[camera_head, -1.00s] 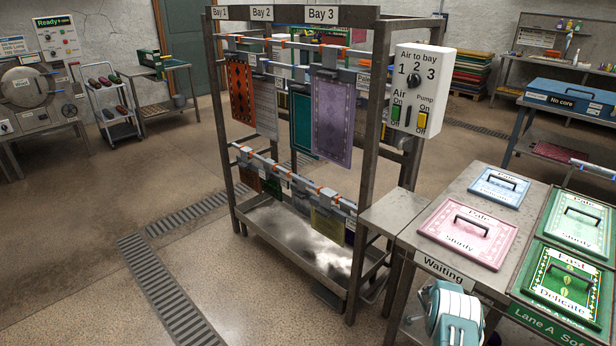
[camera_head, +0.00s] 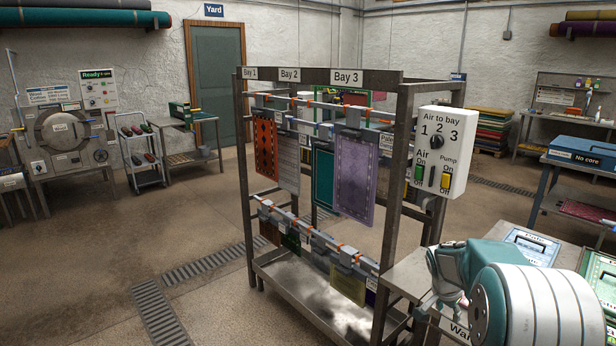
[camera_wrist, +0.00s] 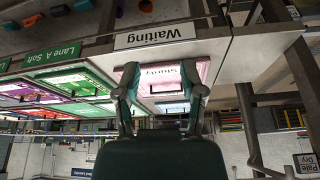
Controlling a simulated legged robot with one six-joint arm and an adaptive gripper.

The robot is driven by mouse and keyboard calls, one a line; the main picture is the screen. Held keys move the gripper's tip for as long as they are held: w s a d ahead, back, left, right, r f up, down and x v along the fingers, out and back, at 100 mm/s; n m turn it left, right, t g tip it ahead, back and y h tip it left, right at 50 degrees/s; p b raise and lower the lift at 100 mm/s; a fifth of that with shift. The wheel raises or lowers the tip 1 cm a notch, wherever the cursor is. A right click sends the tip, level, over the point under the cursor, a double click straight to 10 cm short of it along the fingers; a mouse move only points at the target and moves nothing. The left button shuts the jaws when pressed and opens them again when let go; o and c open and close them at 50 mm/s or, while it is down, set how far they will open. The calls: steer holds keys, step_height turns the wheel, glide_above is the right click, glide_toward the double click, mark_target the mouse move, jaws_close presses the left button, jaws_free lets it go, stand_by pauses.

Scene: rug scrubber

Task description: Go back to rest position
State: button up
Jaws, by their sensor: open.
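My gripper (camera_wrist: 160,70) shows in the wrist view with its two fingers spread apart and nothing between them. Beyond the fingers, a pink mat marked Sturdy (camera_wrist: 178,76) lies on the table with the Waiting label (camera_wrist: 155,37); that view is upside down. In the head view my teal and white arm fills the lower right corner, in front of the table. It hides the pink mat and most of the Waiting label there.
A metal rack (camera_head: 395,215) with hanging mats stands left of my arm. Its control box (camera_head: 437,152) is on the near post. A blue case (camera_head: 583,151) rests on a bench at right. A trolley (camera_head: 140,152) stands at back left. The floor at left is open.

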steer(key=s+a+r+n+t+y, duration=0.15)
steer(key=s+a+r+n, duration=0.45)
steer(key=s+a+r, duration=0.7)
steer(key=s+a+n+t+y, duration=0.1)
steer(key=s+a+n, duration=0.1)
steer(key=s, duration=0.8)
steer(key=s+a+r+n+y, duration=0.1)
steer(key=s+a+n, duration=0.2)
steer(key=s, duration=0.6)
steer(key=shift+s+a+t, duration=0.35)
steer(key=shift+s+a, duration=0.05)
steer(key=shift+r, duration=0.1)
